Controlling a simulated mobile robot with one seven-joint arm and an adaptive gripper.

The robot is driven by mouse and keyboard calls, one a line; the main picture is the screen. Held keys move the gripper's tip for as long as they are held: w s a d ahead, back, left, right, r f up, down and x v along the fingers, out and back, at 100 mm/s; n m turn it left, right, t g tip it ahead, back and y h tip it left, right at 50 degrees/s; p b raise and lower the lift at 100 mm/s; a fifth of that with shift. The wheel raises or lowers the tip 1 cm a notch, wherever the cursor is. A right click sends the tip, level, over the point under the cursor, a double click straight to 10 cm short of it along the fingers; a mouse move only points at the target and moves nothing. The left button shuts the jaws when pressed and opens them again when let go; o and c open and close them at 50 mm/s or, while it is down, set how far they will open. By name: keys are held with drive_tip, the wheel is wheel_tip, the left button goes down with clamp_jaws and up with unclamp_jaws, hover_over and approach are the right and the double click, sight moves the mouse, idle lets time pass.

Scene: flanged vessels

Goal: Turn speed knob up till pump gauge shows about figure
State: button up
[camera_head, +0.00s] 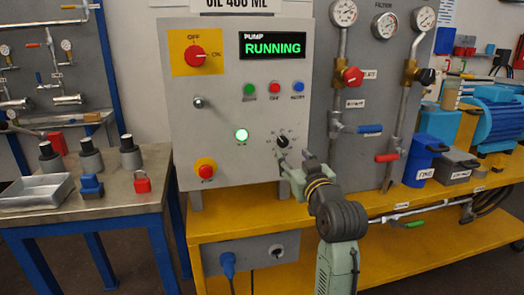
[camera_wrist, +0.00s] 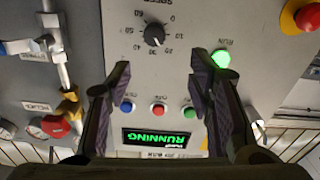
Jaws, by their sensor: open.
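In the wrist view, where the panel appears upside down, the knob (camera_wrist: 154,35) sits inside a numbered scale. Its exact setting is too small to read. My gripper (camera_head: 284,160) is just below the knob in the head view. In the wrist view my gripper (camera_wrist: 158,65) is open and empty, with the knob beyond the gap between its fingertips. Several round gauges, including one gauge (camera_head: 343,12), top the pipes at right; their readings are unclear.
The green display (camera_head: 272,46) reads "PUMP RUNNING". A red selector switch (camera_head: 195,57), coloured buttons and a red emergency button (camera_head: 205,168) share the panel. Pipes with a red valve handle (camera_head: 352,76) stand right of it. A yellow bench (camera_head: 220,232) runs below.

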sight(284, 143)
drive_tip(key=x, duration=0.3)
drive_tip(key=p+x, duration=0.1)
drive_tip(key=x, duration=0.3)
drive_tip(key=d+p+x, duration=0.1)
drive_tip(key=x, duration=0.2)
drive_tip(key=shift+w+a+f, duration=0.1)
drive_tip(key=shift+w+f, duration=0.3)
drive_tip(key=shift+w, duration=0.05)
drive_tip(key=shift+c, duration=0.4)
